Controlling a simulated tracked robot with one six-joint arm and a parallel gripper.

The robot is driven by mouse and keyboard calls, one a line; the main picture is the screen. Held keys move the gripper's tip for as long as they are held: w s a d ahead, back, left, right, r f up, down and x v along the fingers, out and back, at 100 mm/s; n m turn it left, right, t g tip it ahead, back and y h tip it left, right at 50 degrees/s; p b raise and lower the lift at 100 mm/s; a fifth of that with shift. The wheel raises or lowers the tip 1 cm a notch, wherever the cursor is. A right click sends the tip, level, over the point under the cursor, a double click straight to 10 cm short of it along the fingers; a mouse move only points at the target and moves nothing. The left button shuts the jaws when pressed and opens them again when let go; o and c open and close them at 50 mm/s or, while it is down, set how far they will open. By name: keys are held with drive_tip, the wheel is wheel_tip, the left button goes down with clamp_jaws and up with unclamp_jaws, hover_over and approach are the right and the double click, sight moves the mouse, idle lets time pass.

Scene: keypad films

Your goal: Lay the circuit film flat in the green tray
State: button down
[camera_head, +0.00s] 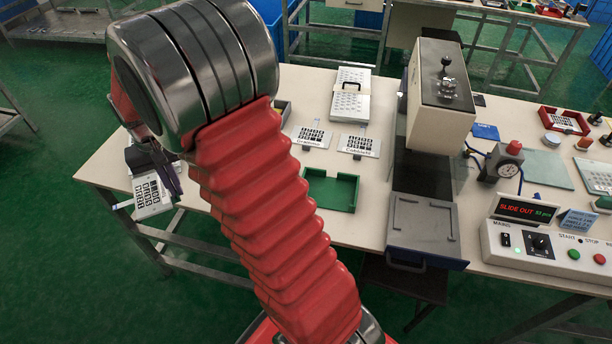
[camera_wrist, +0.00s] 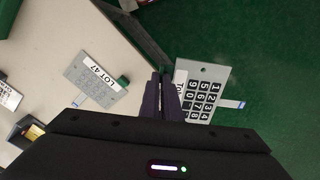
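My gripper (camera_head: 172,182) is at the left, beyond the table's edge and above the floor. Its fingers (camera_wrist: 165,88) are together on the edge of a white film, which I take to be the circuit film (camera_head: 152,194). The film (camera_wrist: 203,92) has black number keys and a blue-tipped tail. Its label starts with "TO" and is partly hidden by a finger. The film hangs tilted, apart from the table. The green tray (camera_head: 330,190) is empty on the table, right of my arm, with low walls.
Two keypad films (camera_head: 312,137) (camera_head: 358,146) lie behind the tray. A press (camera_head: 440,95) with a grey slide plate (camera_head: 422,222) stands to its right, beside a control box (camera_head: 545,245).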

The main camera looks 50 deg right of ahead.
drive_tip(key=s+d+r+m, duration=0.1)
drive_tip(key=s+d+m, duration=2.2)
drive_tip(key=s+m, duration=0.2)
drive_tip(key=shift+s+m, duration=0.4)
drive_tip(key=shift+s, duration=0.5)
drive_tip(key=shift+f, duration=4.1)
drive_tip(key=shift+f, duration=0.35)
